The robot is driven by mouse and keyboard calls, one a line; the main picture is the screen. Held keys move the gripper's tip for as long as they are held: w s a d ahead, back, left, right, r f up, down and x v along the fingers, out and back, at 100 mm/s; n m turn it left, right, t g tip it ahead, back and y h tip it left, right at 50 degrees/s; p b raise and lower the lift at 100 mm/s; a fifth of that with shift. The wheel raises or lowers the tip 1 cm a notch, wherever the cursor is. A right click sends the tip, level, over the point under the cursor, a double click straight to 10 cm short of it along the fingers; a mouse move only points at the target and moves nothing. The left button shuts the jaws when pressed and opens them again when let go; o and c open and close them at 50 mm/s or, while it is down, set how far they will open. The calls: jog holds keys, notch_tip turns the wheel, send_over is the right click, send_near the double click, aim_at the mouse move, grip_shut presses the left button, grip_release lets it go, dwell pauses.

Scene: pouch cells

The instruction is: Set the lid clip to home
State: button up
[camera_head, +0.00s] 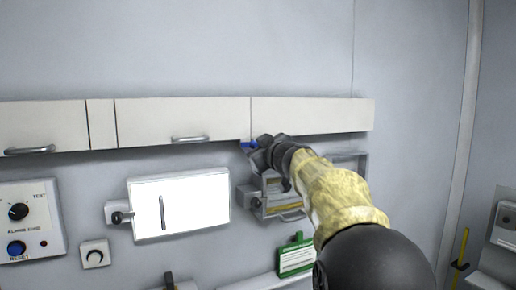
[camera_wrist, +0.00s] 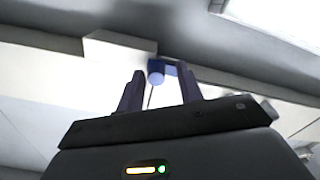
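A small blue part (camera_head: 248,144), which may be the lid clip, shows at the lower edge of the wall cabinets, just left of my gripper's tip. In the wrist view this blue part (camera_wrist: 156,77) has a round, paler end and sits between or just beyond my fingertips. My gripper (camera_head: 259,150) is raised to it, and my own wrist hides part of the area. In the wrist view my gripper (camera_wrist: 160,72) has its two dark fingers apart, with a gap at the blue part. I cannot tell whether they touch it.
A grey wall frame (camera_head: 243,197) with yellow strips is partly behind my arm. A white panel (camera_head: 195,205) with a dark handle is left of it. A cabinet row (camera_head: 180,118) runs above. A green-edged card (camera_head: 297,260) hangs below. A knob panel (camera_head: 35,220) is far left.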

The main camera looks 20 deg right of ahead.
jog(key=shift+o, duration=0.2)
jog(key=s+d+b, duration=0.1)
jog(key=s+b, duration=0.2)
jog(key=s, duration=1.4)
jog(key=shift+s+d, duration=0.15)
